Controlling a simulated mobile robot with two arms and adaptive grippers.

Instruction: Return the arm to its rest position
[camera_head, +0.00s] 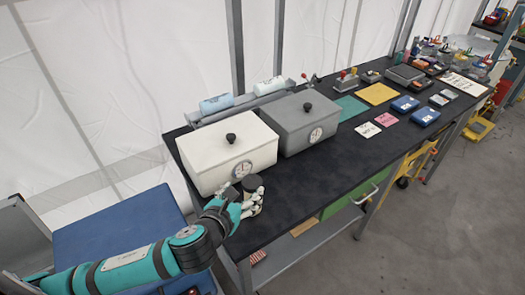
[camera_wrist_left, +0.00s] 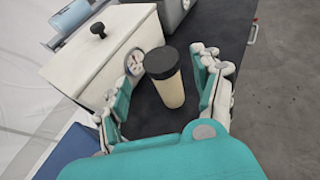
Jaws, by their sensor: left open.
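My left arm (camera_head: 130,262) comes in from the lower left in the head view. My left gripper (camera_head: 246,200) is at the near left end of the black bench, in front of the white box. In the left wrist view its fingers (camera_wrist_left: 165,100) are spread wide. A cup with a dark lid and a pale body (camera_wrist_left: 165,78) stands upright on the bench between or just beyond the fingers, with a gap visible on each side. In the head view the cup's dark lid (camera_head: 252,182) shows above the fingers. My right gripper is not in view.
The white box (camera_head: 225,157) with a dial and black knob stands close behind the gripper. A grey box (camera_head: 303,122) stands to its right. Rolls lie on a rack behind. A blue surface (camera_head: 110,222) is at left. Cards and blue trays (camera_head: 405,104) lie farther along the bench (camera_head: 300,180).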

